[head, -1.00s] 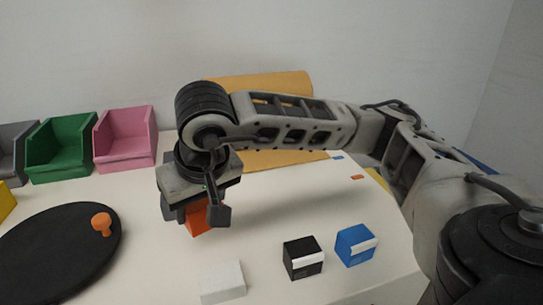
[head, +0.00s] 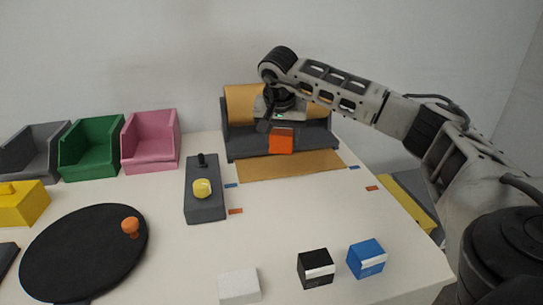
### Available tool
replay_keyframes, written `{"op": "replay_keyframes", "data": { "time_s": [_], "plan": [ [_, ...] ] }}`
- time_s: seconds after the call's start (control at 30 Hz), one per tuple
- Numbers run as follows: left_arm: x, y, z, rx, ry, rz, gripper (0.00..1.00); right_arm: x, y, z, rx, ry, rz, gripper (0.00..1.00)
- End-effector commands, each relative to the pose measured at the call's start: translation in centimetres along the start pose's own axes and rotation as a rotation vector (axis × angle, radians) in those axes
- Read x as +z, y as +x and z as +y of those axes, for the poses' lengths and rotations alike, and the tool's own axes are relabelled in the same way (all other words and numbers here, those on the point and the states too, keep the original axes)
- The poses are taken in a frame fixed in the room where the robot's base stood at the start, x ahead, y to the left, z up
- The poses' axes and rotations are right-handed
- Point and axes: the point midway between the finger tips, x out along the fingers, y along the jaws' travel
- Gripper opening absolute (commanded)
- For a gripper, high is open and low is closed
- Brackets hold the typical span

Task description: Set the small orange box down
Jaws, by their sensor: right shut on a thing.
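The small orange box (head: 281,143) is held in my right gripper (head: 279,125), near the back of the table. The gripper points down and is shut on the box, covering its upper part. The box shows in front of a dark grey stand with a brown paper roll, above the far part of a flat brown sheet (head: 290,165). I cannot tell whether it touches anything below. My left gripper is not in view.
A white box (head: 239,286), a black box (head: 315,268) and a blue box (head: 366,258) stand at the front. A grey block with a yellow knob (head: 202,188) stands left of the sheet. A black disc (head: 80,255) and bins (head: 150,145) are further left. The middle is clear.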

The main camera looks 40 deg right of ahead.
Motion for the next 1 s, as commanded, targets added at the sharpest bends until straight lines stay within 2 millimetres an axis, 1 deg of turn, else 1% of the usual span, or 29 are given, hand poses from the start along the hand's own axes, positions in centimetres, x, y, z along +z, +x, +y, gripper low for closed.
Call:
{"op": "replay_keyframes", "data": {
  "time_s": [0.03,0.07,0.1,0.2,0.3,0.4,0.6,0.8,1.0],
  "plan": [
    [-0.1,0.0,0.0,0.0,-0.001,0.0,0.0,-0.7,0.8,-0.8,-0.001,0.002,-0.003,0.24],
    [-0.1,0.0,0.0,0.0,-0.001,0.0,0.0,-1.1,1.3,-1.1,-0.001,0.001,-0.003,0.24],
    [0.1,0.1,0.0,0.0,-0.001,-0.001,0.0,-1.3,2.4,-1.4,0.002,-0.001,-0.004,0.24],
    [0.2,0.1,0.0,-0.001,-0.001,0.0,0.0,-1.8,4.8,-2.2,0.001,0.0,-0.003,0.24],
    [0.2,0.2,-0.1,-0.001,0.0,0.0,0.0,-2.2,6.6,-2.9,-0.001,-0.001,-0.002,0.24],
    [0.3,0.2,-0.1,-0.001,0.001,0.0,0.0,-2.5,7.5,-3.2,-0.002,-0.002,-0.001,0.24],
    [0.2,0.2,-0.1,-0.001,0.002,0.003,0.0,-2.7,8.8,-3.6,0.0,-0.003,-0.001,0.24],
    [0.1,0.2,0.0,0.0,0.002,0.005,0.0,-1.6,11.2,-3.4,0.001,-0.002,-0.001,0.24],
    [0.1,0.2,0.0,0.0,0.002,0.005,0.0,-1.6,11.3,-3.5,-0.001,-0.001,0.001,0.24]
  ]
}}
